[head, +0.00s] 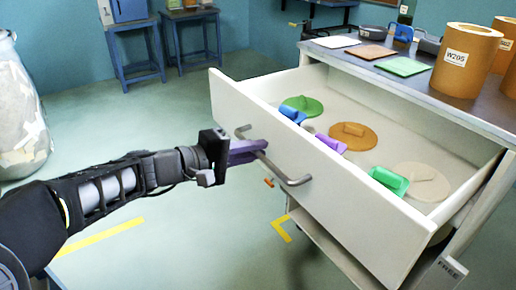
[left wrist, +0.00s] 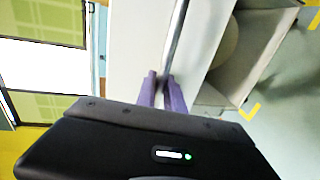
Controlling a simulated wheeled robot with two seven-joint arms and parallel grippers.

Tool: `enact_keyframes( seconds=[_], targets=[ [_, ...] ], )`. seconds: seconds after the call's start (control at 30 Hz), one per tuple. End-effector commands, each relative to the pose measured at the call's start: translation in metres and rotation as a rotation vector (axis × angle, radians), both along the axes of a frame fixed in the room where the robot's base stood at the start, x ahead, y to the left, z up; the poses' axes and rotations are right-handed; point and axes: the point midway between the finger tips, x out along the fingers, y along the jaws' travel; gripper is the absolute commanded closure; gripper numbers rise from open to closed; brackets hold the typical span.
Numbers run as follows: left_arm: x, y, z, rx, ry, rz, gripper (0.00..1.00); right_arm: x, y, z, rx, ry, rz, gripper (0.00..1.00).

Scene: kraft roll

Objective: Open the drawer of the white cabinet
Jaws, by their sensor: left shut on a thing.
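The white cabinet (head: 338,75) stands at the right in the head view, with its drawer (head: 345,205) pulled well out. A grey bar handle (head: 296,181) runs along the drawer front; it also shows in the left wrist view (left wrist: 176,35). My left gripper (head: 262,147) has purple fingers and is shut on the handle near its left part. In the left wrist view the fingers (left wrist: 163,90) sit on either side of the bar. My right gripper is not in view.
Inside the drawer lie a green disc (head: 312,107), an orange disc (head: 366,140), a beige disc (head: 425,180) and several small coloured items. Brown rolls (head: 466,62) and flat coloured sheets stand on the cabinet top.

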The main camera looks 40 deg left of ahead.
Motion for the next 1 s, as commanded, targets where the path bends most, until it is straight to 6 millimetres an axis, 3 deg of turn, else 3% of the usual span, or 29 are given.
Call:
enact_keyframes(
  seconds=[0.1,0.13,0.4,0.73,1.0],
  targets=[
    [0.000,0.000,-0.001,0.000,0.002,-0.001,1.00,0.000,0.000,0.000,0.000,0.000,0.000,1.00],
    [0.000,0.000,-0.001,0.000,0.003,-0.001,0.86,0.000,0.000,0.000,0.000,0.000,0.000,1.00],
    [0.000,0.000,-0.001,0.000,0.001,0.000,0.66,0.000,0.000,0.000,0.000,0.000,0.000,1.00],
    [-0.004,0.002,0.001,0.002,-0.001,0.002,0.66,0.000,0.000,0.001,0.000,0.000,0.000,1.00],
    [-0.038,0.016,0.010,0.002,-0.002,0.004,0.66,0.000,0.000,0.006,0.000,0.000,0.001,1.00]
  ],
)
